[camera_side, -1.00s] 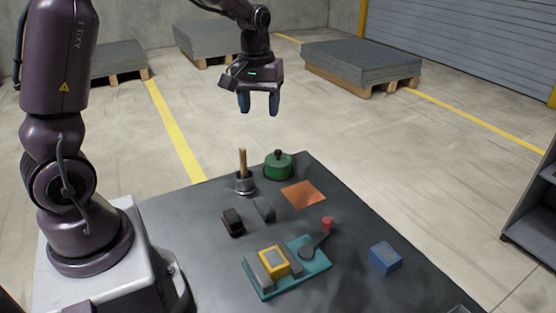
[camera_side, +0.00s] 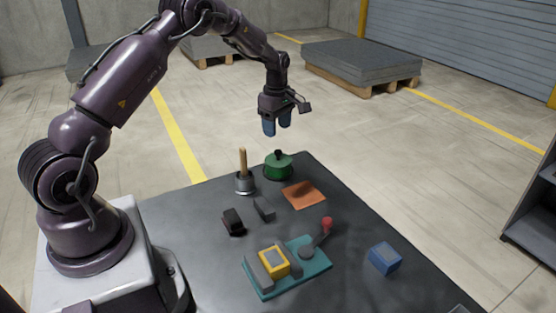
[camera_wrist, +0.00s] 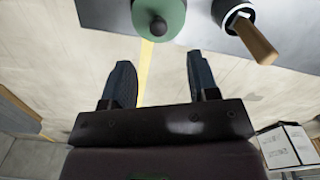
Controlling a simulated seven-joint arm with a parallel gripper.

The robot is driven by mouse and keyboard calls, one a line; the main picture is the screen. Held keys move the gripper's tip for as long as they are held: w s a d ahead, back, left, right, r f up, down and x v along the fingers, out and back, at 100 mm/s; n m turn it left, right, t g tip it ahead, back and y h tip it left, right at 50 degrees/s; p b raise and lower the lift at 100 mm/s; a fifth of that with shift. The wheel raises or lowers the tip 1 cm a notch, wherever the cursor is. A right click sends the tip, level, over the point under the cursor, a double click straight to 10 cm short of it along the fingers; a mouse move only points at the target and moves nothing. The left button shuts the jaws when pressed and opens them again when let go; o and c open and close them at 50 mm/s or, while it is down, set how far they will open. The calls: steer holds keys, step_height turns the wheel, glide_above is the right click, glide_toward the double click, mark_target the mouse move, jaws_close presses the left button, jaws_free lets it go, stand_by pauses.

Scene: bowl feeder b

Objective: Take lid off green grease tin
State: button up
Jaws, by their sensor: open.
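The green grease tin (camera_side: 279,170) stands upright at the far corner of the dark table, its lid on, with a small dark knob (camera_side: 278,153) on top. My gripper (camera_side: 277,131) hangs above the tin, fingers pointing down, open and empty, with a clear gap between fingertips and knob. In the wrist view the tin (camera_wrist: 172,10) shows at the top edge, partly cut off, beyond the fingers of my gripper (camera_wrist: 160,82). The seam between lid and tin is too small to make out.
A metal pot (camera_side: 245,184) with a wooden handle stands close left of the tin. An orange sheet (camera_side: 303,195) lies in front. Two small dark blocks, a teal fixture (camera_side: 308,270) with a red-knobbed lever, and a blue box (camera_side: 385,258) occupy the nearer table.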

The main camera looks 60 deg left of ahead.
mark_target(278, 150)
step_height(278, 150, down, 9)
steer(key=shift+w+d+r, duration=0.1)
steer(key=shift+w, duration=0.05)
steer(key=c, duration=1)
steer(key=shift+r, duration=0.1)
